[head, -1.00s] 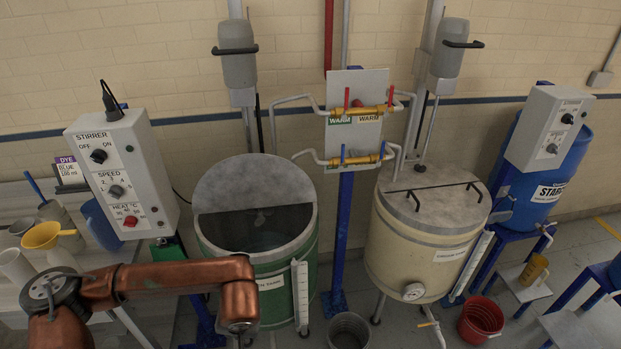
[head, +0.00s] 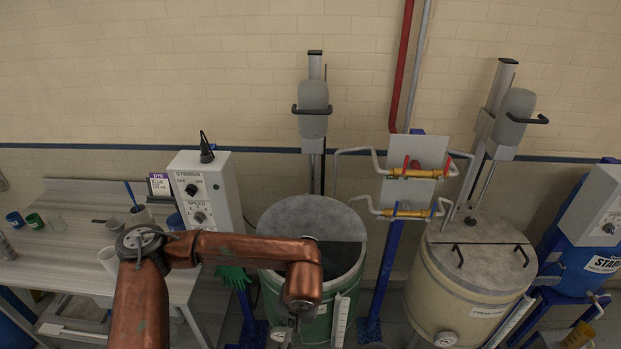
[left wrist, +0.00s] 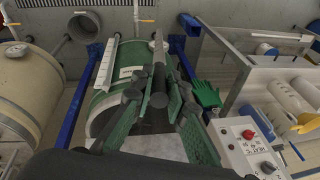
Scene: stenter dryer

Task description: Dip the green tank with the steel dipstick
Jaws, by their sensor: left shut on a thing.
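The green tank (head: 350,285) stands in the middle of the head view, with a grey half lid (head: 312,216) over its back and its front opening dark. My left arm reaches in front of it and covers its left front. My left gripper (head: 283,334) hangs at the bottom edge there, mostly hidden by my wrist. In the left wrist view my left gripper (left wrist: 160,98) is shut on a dark grey rod with a narrower tip, the steel dipstick (left wrist: 158,78). The green tank (left wrist: 127,62) lies behind it. I cannot tell how far the tip is from the opening. My right gripper is not in view.
A white gauge strip (head: 341,320) stands on the tank's front. The stirrer control box (head: 207,190) is left of the tank, with a green glove (head: 234,276) below. A blue post and valve pipes (head: 410,172) separate it from the cream tank (head: 470,285). A cluttered bench (head: 60,260) is at left.

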